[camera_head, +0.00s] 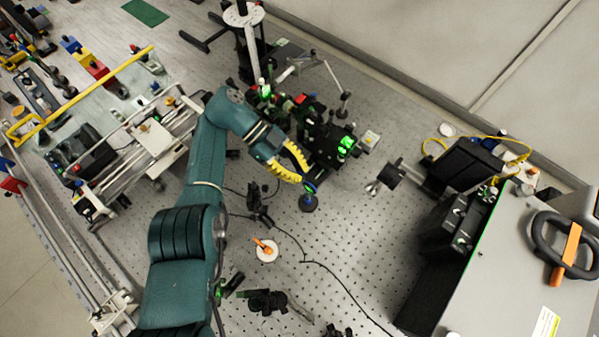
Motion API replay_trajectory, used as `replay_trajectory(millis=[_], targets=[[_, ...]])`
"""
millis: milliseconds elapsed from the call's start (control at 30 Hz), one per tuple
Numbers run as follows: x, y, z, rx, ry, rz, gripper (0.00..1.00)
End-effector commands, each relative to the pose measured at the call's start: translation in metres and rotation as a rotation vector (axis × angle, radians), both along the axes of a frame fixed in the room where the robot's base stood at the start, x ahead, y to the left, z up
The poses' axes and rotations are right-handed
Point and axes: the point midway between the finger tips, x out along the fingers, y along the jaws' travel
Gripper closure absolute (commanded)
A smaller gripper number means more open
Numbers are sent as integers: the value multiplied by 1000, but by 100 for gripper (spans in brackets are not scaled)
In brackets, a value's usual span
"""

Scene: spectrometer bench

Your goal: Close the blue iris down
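A small blue ring-shaped part, which looks like the blue iris (310,187), stands on a post with a dark round base (308,203) near the middle of the bench. My teal arm reaches over the bench from below. My gripper (305,180), with ribbed yellow parts along it, ends right at the blue part. It overlaps the blue part in this view, so I cannot tell whether it touches it. The fingertips are too small and partly hidden to show whether they are open or shut. The iris lever and its opening cannot be made out.
Dark optics with a bright green glow (346,143) stand just behind my gripper. A silver-ended mount (385,178) is to the right. An orange-topped part on a white disc (266,250) and a black cable (330,272) lie in front. Bare perforated bench (360,240) is at right front.

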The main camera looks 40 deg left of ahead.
Motion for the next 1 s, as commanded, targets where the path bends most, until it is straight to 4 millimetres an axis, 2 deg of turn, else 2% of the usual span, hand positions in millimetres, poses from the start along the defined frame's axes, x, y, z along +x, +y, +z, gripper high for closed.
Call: replay_trajectory(millis=[367, 400, 533, 567, 1000], targets=[[0, 0, 0, -3, -1, 0, 100], [0, 0, 0, -3, -1, 0, 86], [0, 0, 0, -3, -1, 0, 61], [0, 0, 0, -2, -1, 0, 58], [0, 0, 0, -2, 0, 0, 58]])
